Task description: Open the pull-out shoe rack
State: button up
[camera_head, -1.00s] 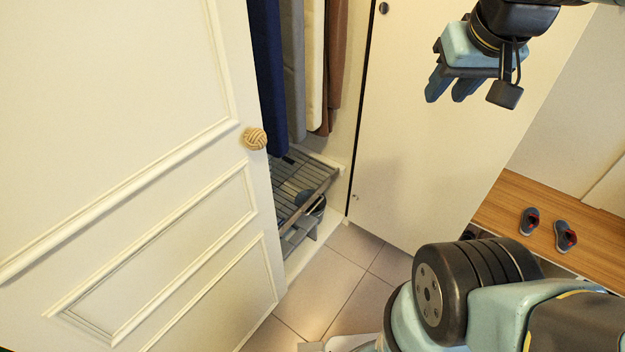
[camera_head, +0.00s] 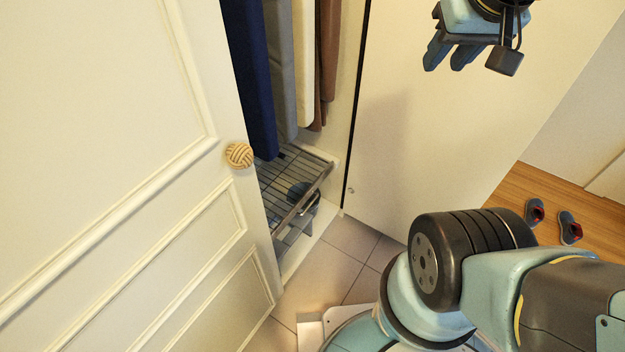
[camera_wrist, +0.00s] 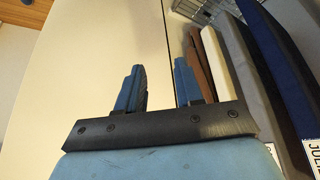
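The pull-out shoe rack (camera_head: 290,185) is a wire shelf with a grey front rail, low inside the closet under hanging clothes. A dark shoe-like item shows under or on its right part. Its left side is hidden by the white panelled door (camera_head: 110,130), which stands open and has a woven round knob (camera_head: 239,156). In the wrist view a bit of the wire rack (camera_wrist: 198,10) shows at the top. My gripper (camera_head: 450,66) is high at the upper right, in front of the plain white panel, well away from the rack. Its fingers (camera_wrist: 158,90) are apart with nothing between them.
Hanging clothes (camera_head: 285,70) in navy, grey, cream and brown fill the closet above the rack. A white panel (camera_head: 430,130) stands right of the opening. Tiled floor (camera_head: 335,255) is free before the rack. Two slippers (camera_head: 552,220) lie on wood at the right.

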jog(key=shift+w, duration=0.2)
jog(key=w+a+f+m+g, duration=0.1)
jog(key=w+f, duration=0.3)
jog(key=w, duration=0.3)
jog(key=w+a+f+m, duration=0.1)
jog(key=w+a+f, duration=0.15)
jog(key=w, duration=0.45)
jog(key=m+g+y, duration=0.2)
jog(key=m+g, duration=0.1)
jog(key=m, duration=0.3)
send_over(314, 199)
jog(key=s+d, duration=0.2)
jog(key=d, duration=0.1)
jog(key=s+d+f+x, duration=0.1)
jog(key=s+d+x, duration=0.15)
jog(key=x, duration=1.45)
jog(key=s+d+f+x, duration=0.1)
jog(key=s+d+x, duration=0.15)
jog(key=x, duration=1.45)
jog(key=s+d+f+x, duration=0.15)
jog(key=d+x, duration=0.25)
jog(key=x, duration=2.5)
jog(key=shift+s+a, duration=0.25)
jog(key=shift+a, duration=0.1)
jog(key=shift+c, duration=0.4)
